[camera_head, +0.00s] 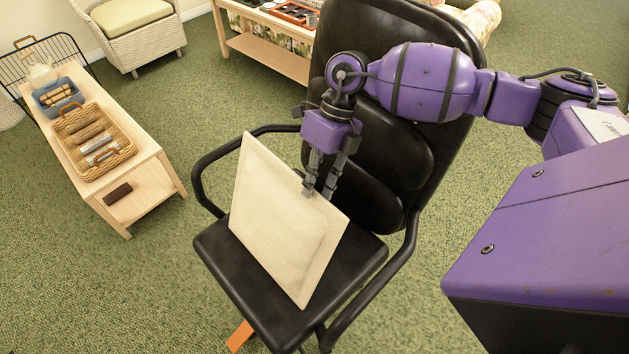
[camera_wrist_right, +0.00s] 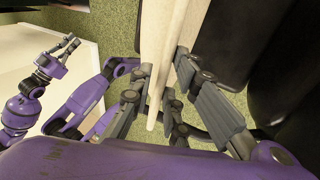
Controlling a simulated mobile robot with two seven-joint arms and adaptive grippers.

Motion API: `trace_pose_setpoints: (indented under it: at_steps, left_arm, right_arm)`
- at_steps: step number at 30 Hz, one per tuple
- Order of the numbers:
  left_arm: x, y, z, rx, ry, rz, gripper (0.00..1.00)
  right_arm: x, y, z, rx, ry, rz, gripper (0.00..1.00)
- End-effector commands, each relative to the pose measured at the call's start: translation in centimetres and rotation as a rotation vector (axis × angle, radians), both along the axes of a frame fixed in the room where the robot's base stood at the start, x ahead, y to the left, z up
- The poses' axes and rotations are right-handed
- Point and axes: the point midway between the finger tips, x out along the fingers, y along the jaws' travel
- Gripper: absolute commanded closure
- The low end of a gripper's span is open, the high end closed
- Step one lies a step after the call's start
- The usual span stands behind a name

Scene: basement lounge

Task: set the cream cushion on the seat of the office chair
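The cream cushion (camera_head: 285,215) is a flat, pale square, steeply tilted over the black seat (camera_head: 240,275) of the office chair (camera_head: 375,150). My right gripper (camera_head: 320,190) is shut on its upper right edge, just in front of the backrest. In the right wrist view the cushion (camera_wrist_right: 160,60) shows edge-on between the fingers of this gripper (camera_wrist_right: 160,100). Its lower edge is at or just above the seat; I cannot tell if it touches. My left gripper (camera_wrist_right: 62,48) shows small in the right wrist view, away from the cushion, with its fingers apart and empty.
The chair's armrests (camera_head: 375,285) flank the seat on both sides. A low wooden table (camera_head: 160,165) at left holds a wicker tray (camera_head: 127,150) and a blue-grey bin (camera_head: 42,103). A wicker armchair (camera_head: 160,45) stands at the back. Green carpet is clear between table and chair.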

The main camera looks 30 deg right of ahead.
Motion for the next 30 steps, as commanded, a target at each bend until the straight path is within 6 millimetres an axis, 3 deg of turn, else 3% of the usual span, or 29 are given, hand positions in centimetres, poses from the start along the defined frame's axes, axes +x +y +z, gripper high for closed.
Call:
trace_pose_setpoints:
  at_steps: [2,14,30]
  left_arm:
    - [-0.2,0.0,-0.1,0.000,0.003,0.000,1.00]
    - [-1.1,0.2,-0.5,0.003,0.020,0.001,1.00]
    - [-0.8,0.1,-0.4,0.002,0.014,0.002,1.00]
  right_arm:
    - [0.0,0.0,0.0,0.000,0.000,0.000,0.69]
    - [0.1,-0.3,0.5,-0.002,0.001,-0.001,0.69]
    - [1.8,-4.0,9.5,-0.002,0.000,-0.001,0.69]
